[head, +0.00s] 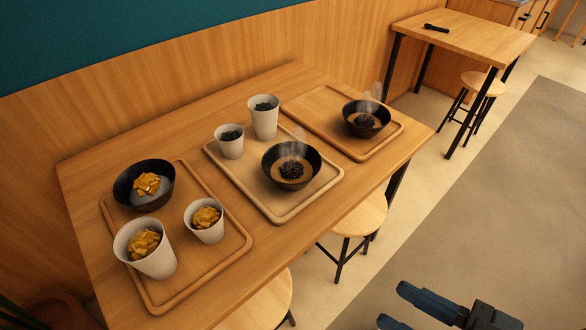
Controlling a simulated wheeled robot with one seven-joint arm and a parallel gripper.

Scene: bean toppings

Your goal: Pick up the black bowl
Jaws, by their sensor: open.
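Three black bowls are on the wooden table. One black bowl (145,186) at the left holds white food with orange-yellow pieces on top and sits at the back of the left tray. A second black bowl (291,165) on the middle tray holds brown food with dark beans and steams. A third black bowl (366,118) on the right tray looks similar and steams too. My gripper (392,306) is open and empty at the bottom right, over the floor, away from the table and all bowls. Its lower part is cut off by the frame edge.
The left tray (160,297) also holds two white cups (152,262) with orange-yellow pieces. The middle tray (270,210) holds two white cups (263,122) with dark contents. Stools (357,216) stand at the table's front edge. A second table (465,35) stands at the back right.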

